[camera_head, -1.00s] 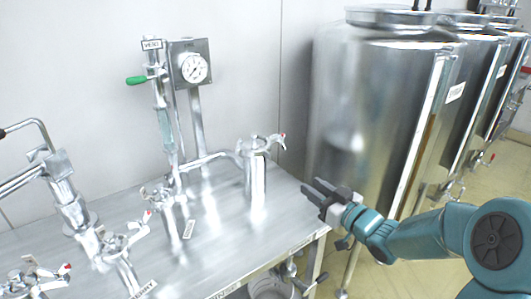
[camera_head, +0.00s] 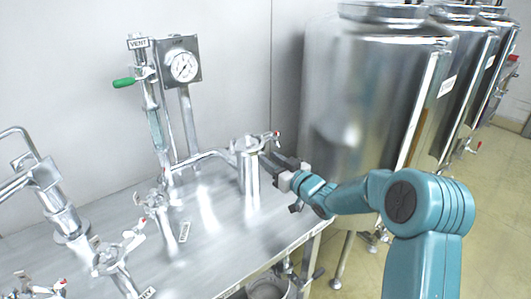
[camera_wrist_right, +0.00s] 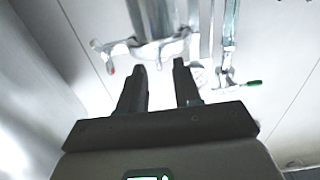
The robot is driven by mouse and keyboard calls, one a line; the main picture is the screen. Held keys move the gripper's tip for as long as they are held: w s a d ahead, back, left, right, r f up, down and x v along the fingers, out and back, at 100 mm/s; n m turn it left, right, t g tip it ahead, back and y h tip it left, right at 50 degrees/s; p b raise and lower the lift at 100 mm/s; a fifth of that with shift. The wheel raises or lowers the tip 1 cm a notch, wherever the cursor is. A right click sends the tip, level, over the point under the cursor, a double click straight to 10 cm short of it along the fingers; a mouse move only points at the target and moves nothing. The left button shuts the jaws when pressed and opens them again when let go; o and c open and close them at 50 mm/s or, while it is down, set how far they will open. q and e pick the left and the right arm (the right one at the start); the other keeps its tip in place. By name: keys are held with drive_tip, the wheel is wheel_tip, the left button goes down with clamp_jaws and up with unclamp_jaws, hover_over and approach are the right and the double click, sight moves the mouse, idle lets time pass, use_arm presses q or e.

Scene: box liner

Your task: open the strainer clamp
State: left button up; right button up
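The strainer (camera_head: 249,178) is an upright steel cylinder at the right end of the steel table. Its clamp (camera_head: 250,145) rings the top, with a red-tipped handle (camera_head: 276,136) sticking out to the right. My right gripper (camera_head: 268,158) is just right of the strainer, below the handle, its dark fingers pointing at the strainer. In the right wrist view the gripper (camera_wrist_right: 159,66) is open and empty, fingers apart. The clamp (camera_wrist_right: 150,48) lies just beyond the fingertips there, its red tip (camera_wrist_right: 111,69) to the left. Contact cannot be told. My left gripper is out of view.
A pressure gauge (camera_head: 183,66) and a vent pipe with a green handle (camera_head: 124,82) stand behind left. Other clamped pipe fittings (camera_head: 112,254) are at the front left. Large steel tanks (camera_head: 370,100) stand to the right, with open floor beyond the table.

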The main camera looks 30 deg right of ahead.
sight(262, 148)
drive_tip(key=w, duration=0.3)
drive_tip(key=shift+w+f, duration=0.1)
clamp_jaws()
drive_tip(key=shift+r, duration=0.2)
idle(1.2)
